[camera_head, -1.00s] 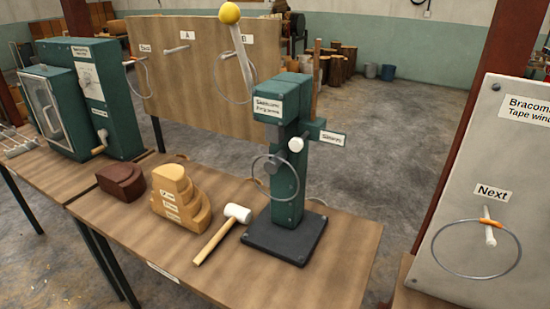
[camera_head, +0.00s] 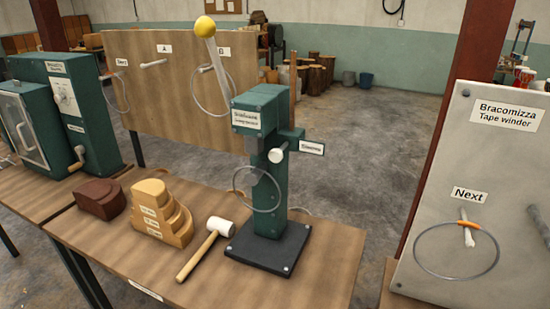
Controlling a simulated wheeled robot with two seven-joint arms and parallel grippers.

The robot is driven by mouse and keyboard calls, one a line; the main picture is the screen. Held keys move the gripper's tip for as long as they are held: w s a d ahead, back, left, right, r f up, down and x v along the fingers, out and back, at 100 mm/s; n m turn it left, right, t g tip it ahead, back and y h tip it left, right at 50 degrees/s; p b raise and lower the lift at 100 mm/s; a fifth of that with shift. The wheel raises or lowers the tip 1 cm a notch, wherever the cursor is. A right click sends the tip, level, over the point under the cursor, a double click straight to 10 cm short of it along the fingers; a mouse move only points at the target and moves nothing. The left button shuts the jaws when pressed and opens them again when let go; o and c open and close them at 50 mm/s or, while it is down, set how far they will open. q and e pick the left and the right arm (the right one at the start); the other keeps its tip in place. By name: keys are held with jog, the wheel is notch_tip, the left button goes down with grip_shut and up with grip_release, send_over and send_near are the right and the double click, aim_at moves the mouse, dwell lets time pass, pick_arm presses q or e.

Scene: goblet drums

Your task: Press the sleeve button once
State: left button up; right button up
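A green press (camera_head: 267,190) stands upright on a dark base plate (camera_head: 268,249) on the wooden table. A white round knob (camera_head: 278,155) sticks out from its upper front, beside a small side label (camera_head: 311,148) too blurred to read surely; I cannot tell for certain that this knob is the sleeve button. A lever with a yellow ball (camera_head: 205,27) rises from the press top, and a metal ring (camera_head: 258,188) hangs at its column. Neither of my grippers is in view, and nothing touches the knob.
A mallet (camera_head: 205,248), a stepped tan block (camera_head: 161,213) and a dark red block (camera_head: 101,199) lie left of the press. A grey panel labelled "Bracomizza Tape winder" (camera_head: 420,230) stands at right, with a peg and ring. A green machine (camera_head: 75,110) stands at left.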

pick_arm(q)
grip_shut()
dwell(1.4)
